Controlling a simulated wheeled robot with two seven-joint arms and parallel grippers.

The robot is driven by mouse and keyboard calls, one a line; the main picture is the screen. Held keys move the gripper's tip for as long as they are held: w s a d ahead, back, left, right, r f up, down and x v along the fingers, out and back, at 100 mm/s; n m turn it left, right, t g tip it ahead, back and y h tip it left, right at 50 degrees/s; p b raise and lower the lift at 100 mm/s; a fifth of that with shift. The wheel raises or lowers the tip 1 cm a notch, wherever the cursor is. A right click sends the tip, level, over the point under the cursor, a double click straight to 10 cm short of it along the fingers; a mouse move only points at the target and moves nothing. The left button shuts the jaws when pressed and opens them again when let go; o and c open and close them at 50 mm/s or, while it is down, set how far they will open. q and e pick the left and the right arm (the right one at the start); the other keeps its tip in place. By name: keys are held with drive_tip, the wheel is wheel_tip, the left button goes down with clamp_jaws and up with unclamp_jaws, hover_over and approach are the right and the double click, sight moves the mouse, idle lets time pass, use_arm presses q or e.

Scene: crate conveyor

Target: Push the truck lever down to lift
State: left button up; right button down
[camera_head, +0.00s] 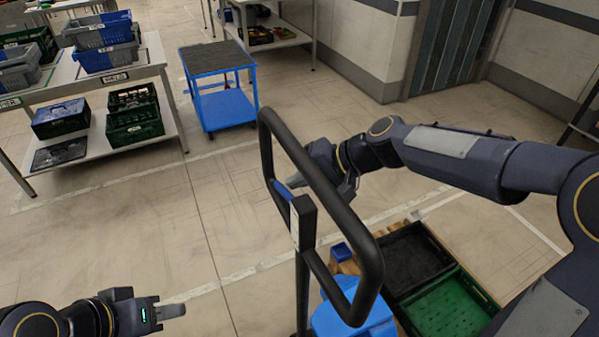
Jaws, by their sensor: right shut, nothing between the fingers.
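The truck handle is an upright black loop (373,258) on a dark post (303,270) in the middle of the head view. A small blue lever (283,190) sticks out to the upper left from the top of the post, inside the loop. My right gripper (296,181) is shut and empty. Its fingertips are at the lever, seen through the loop; I cannot tell whether they touch it. The loop's bar hides part of this gripper. My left gripper (172,311) is at the bottom left, away from the truck, seen side-on, so its opening is unclear.
A black crate (415,262) and a green crate (448,305) lie low behind the handle, beside a blue part (352,312). A blue cart (222,108) and a table with crates (90,84) stand farther back. The floor left of the handle is clear.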

drive_tip(key=a+r+v, duration=0.1)
drive_tip(key=v, duration=0.8)
drive_tip(key=s+d+f+t+h, duration=0.1)
drive_tip(key=s+d+f+h, duration=0.2)
drive_tip(key=s, duration=0.8)
drive_tip(key=s+d+f+t+h, duration=0.1)
drive_tip(key=s+d+f+h, duration=0.1)
drive_tip(key=s+d+f, duration=0.5)
drive_tip(key=s+d, duration=0.2)
drive_tip(key=s, duration=0.2)
drive_tip(key=shift+s+d+f+n+h, duration=0.2)
drive_tip(key=shift+s+f+n+h, duration=0.1)
drive_tip(key=shift+h, duration=0.1)
